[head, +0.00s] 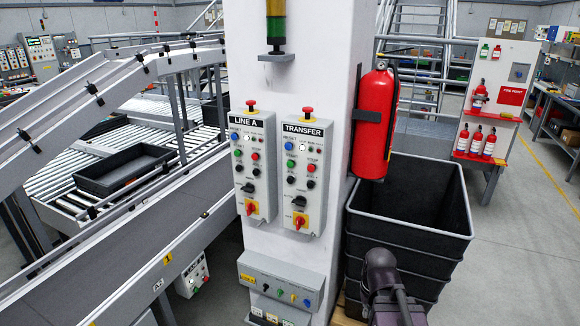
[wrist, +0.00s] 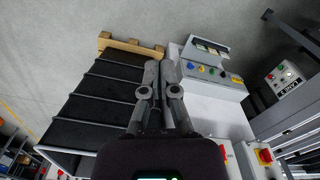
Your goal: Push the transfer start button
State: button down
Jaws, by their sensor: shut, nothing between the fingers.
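The TRANSFER panel (head: 318,180) is a grey upright box on the right of the white column's face in the head view. Its green button (head: 290,163) sits on the left, beside a red button (head: 311,166). Blue and white buttons are above, black ones below, and a red mushroom button (head: 307,111) is on top. The small button captions are too small to read. My gripper (wrist: 161,66) is shut and empty in the wrist view, its fingertips over the gap between the black bin and column. It is apart from the panel, whose green button I cannot make out there.
The similar LINE A panel (head: 267,180) hangs close on the left. A lower box of coloured knobs (head: 281,284) juts from the column and also shows in the wrist view (wrist: 208,71).

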aim_at(290, 164)
dwell(0.6)
jog(key=w+a+r+n+t+y+p, duration=0.1)
jog(key=w+a+r+t+y, duration=0.15)
jog(key=w+a, duration=0.6)
jog(key=w+a+r+t+y+p, duration=0.15)
jog(key=w+a+r+t, duration=0.35)
jog(key=w, duration=0.7)
jog(key=w+a+r+m+t+y+p, duration=0.1)
jog(key=w+a+r+m+t+y, duration=0.2)
jog(key=w+a+r+t, duration=0.4)
jog(key=w+a+r, duration=0.5)
jog(key=w+a, duration=0.3)
jog(key=shift+w+d+r, duration=0.1)
jog(key=shift+w+d, duration=0.5)
jog(key=shift+w, duration=0.85)
jog(key=shift+w+d, duration=0.45)
jog(key=shift+w, duration=0.95)
jog(key=shift+w+d, duration=0.5)
jog(key=shift+w, duration=0.85)
